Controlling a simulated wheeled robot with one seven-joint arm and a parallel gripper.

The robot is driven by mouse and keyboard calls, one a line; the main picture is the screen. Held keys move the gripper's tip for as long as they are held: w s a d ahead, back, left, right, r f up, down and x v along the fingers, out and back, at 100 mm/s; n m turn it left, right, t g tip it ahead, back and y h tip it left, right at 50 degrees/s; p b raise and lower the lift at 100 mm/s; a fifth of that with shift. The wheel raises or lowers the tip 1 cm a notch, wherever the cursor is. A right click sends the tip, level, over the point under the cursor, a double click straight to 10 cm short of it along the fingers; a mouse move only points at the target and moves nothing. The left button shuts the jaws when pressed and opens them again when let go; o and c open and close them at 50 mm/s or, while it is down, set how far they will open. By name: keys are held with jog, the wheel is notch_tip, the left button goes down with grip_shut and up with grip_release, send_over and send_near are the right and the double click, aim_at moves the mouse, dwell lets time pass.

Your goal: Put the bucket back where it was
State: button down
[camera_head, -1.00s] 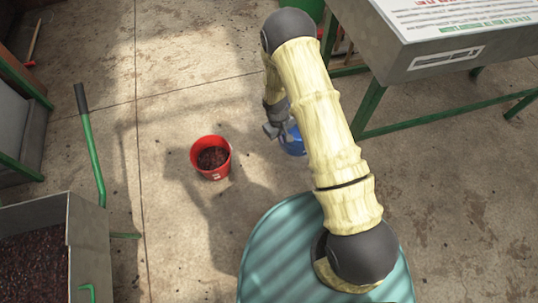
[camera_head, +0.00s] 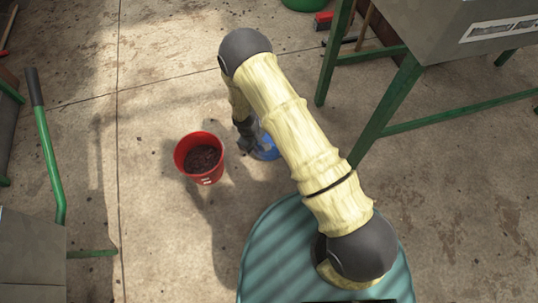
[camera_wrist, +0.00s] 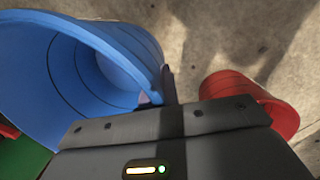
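A blue bucket (camera_head: 266,147) shows partly behind my arm in the head view, just right of the red bucket. In the wrist view the blue bucket (camera_wrist: 110,60) is large at the left, with its open mouth in sight. My gripper (camera_head: 245,132) is at the blue bucket's left side. In the wrist view its dark fingers (camera_wrist: 160,92) pinch the bucket's wall at the rim. Whether the bucket touches the floor is hard to tell.
A grey machine (camera_head: 440,30) on green legs (camera_head: 385,112) stands at the right. A grey cart (camera_head: 30,260) with a green handle (camera_head: 48,160) is at the lower left. A green tub (camera_head: 303,4) is at the top edge. Concrete floor is open beyond the red bucket.

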jog(key=shift+r, duration=0.15)
jog(key=shift+f+b, duration=1.25)
jog(key=shift+f, duration=1.3)
jog(key=shift+f+b, duration=1.5)
jog(key=shift+f, duration=1)
jog(key=shift+f, duration=0.15)
jog(key=c, duration=1.7)
grip_release()
